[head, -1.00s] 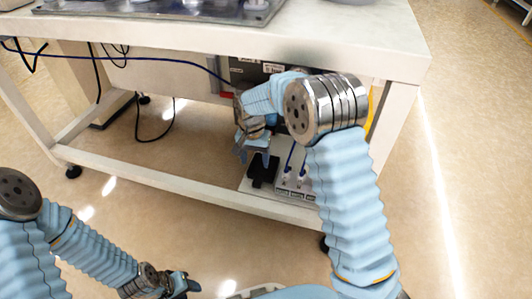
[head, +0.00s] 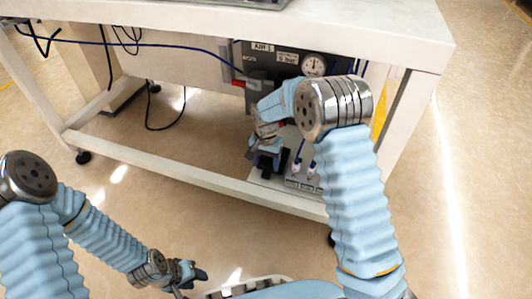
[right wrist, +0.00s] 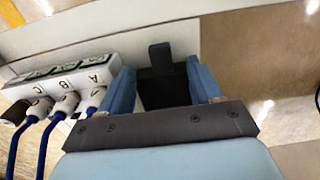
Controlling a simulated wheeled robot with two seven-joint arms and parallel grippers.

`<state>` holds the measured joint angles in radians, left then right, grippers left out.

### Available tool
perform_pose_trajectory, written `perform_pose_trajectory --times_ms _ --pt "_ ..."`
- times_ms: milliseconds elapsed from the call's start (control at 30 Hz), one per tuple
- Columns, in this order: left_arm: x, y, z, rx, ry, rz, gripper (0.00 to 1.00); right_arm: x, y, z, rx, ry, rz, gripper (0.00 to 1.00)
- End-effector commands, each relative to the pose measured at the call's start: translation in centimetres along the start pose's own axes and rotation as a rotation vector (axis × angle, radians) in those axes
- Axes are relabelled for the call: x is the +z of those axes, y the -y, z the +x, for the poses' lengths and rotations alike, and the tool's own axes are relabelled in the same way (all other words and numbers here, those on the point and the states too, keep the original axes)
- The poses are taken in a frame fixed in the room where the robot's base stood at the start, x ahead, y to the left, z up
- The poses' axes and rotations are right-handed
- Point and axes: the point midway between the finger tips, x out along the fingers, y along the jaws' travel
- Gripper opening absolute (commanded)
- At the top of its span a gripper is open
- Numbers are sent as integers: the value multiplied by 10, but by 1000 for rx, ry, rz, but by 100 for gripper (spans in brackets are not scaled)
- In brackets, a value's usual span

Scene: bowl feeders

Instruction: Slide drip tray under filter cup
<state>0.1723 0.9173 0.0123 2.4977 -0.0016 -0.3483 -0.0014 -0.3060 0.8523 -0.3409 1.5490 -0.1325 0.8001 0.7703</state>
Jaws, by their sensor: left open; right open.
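The black drip tray (right wrist: 158,85), with a small upright tab (right wrist: 159,55) at one end, lies on the light base plate under the bench. In the head view the tray (head: 271,164) is partly covered by my right gripper (head: 266,152). In the right wrist view my right gripper (right wrist: 163,84) is open, with one blue finger on each side of the tray; I cannot tell whether they touch it. My left gripper (head: 193,273) is open and empty, low at the front, away from the bench. I cannot make out the filter cup; my right arm covers much of that area.
A labelled block with blue hoses (right wrist: 62,83) stands close left of the right gripper in the wrist view. A dark panel with a gauge (head: 313,65) is behind my right arm. The bench's lower rail (head: 170,168) runs in front.

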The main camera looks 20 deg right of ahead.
Motion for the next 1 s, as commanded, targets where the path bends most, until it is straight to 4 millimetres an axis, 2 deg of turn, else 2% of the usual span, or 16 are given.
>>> perform_pose_trajectory --times_ms 33,100,300,500,767,867,1000 --pt "0 2 4 0 -1 0 43 1 0 13 2 3 0 64" --pt "0 3 7 0 -1 0 43 1 0 26 2 2 -1 64" --pt "0 4 12 0 -3 -1 43 0 0 52 1 1 0 64" --pt "-1 5 13 0 -4 -1 43 0 0 62 0 1 -1 64" --pt "-1 5 13 0 -4 -1 43 0 0 62 0 0 -1 64" --pt "-1 5 13 0 -4 -1 43 0 0 62 0 0 -1 52" --pt "-1 5 13 0 -4 -1 43 0 0 62 0 0 -1 30"
